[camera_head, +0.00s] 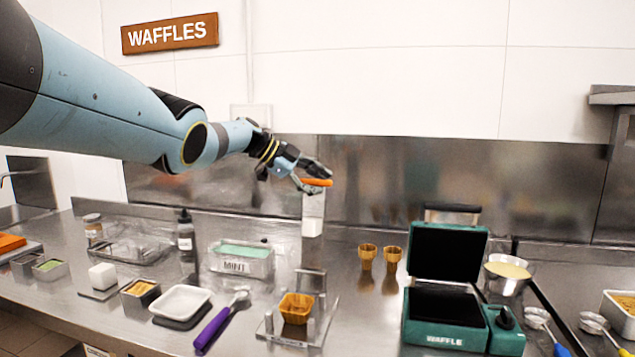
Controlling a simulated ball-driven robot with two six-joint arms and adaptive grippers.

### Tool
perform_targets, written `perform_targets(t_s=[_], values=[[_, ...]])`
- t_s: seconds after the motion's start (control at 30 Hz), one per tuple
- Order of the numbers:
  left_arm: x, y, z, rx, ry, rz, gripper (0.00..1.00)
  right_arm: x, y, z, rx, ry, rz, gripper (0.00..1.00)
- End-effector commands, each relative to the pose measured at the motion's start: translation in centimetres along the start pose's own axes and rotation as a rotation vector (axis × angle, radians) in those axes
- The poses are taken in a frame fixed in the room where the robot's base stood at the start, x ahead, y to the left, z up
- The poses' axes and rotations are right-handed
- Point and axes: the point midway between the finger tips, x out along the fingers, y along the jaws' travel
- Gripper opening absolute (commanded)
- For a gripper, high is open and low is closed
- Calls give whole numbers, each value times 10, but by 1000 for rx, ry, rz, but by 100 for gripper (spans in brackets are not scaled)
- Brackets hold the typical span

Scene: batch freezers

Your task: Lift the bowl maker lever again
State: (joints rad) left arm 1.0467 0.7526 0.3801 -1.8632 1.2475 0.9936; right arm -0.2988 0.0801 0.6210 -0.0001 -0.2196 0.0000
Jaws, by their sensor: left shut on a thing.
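The bowl maker (269,325) stands on the steel counter at the middle front, with a golden waffle bowl (296,308) in its base. Its lever, with an orange handle (318,182), is raised high above the base. A pale block (312,228) hangs in the air below the handle, clear of the waffle bowl. My left gripper (312,178) reaches in from the left and is shut on the orange lever handle. The fingers hide part of the handle. My right gripper is out of view.
A green waffle iron (445,330) stands open at the right, near two waffle cones (379,256) and a batter bowl (506,272). A purple-handled scoop (213,328), a white dish (181,301) and a mint tub (241,262) are left of the bowl maker.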

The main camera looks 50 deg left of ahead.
Motion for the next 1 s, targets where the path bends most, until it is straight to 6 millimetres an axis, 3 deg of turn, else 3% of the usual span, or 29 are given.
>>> perform_targets(t_s=[0.23, 0.43, 0.7, 1.0], values=[[-7, 1, 8, 0, -19, -4, 40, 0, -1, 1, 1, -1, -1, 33], [-27, 2, 5, 6, -16, -1, 40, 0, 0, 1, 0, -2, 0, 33], [-88, 2, -2, 7, -11, -2, 40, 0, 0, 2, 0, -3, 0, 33], [-121, 2, -7, 6, -3, -1, 40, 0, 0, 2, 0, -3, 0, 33]])
